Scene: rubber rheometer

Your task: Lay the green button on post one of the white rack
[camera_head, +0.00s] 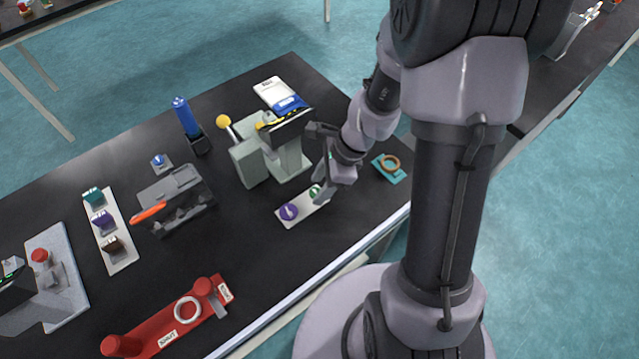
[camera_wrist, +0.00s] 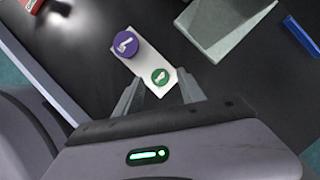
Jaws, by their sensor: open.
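The green button (camera_head: 315,191) is a small round disc with a pale mark on top. It sits at one end of a narrow white plate (camera_head: 303,212), with a larger purple button (camera_head: 289,211) at the other end. In the wrist view the green button (camera_wrist: 161,77) lies just beyond and between the fingertips of my gripper (camera_wrist: 160,92). My gripper (camera_head: 328,183) is open and empty, over that end of the plate. I cannot tell which white piece is the rack. Any posts under the buttons are hidden, and no numbers can be read.
A grey-green press (camera_head: 257,160) stands close behind the plate. A teal pad (camera_head: 401,176) with a tan ring lies to the right. A red holder (camera_head: 165,325) with a white ring is at the front. A white strip (camera_head: 123,262) bears teal, purple and brown pieces. Dark tabletop left of the plate is clear.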

